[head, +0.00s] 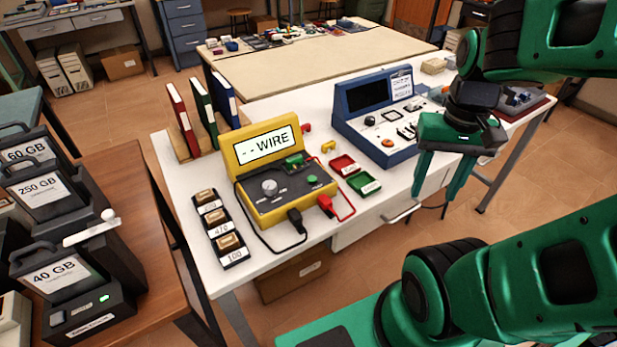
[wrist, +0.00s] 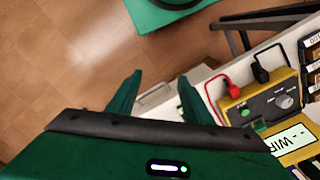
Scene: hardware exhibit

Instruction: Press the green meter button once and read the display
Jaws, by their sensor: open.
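The yellow meter (head: 236,158) stands on the white bench, and its display (head: 266,145) reads "- - WIRE". On its dark sloped panel are a grey knob (head: 269,187), a small round green button (head: 312,180) and a green block (head: 294,160) near the display. Black and red leads plug into its front. My gripper (head: 437,192) is open and empty, pointing down beyond the bench's front edge, to the right of the meter and apart from it. In the wrist view the open fingers (wrist: 160,76) are over floor and bench edge, with the meter (wrist: 236,101) at right.
A blue instrument (head: 380,118) stands right of the meter. Red (head: 342,164) and green (head: 365,184) small trays lie between them. A black holder with labelled parts (head: 220,232) lies left of the meter. Upright binders (head: 202,108) stand behind it.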

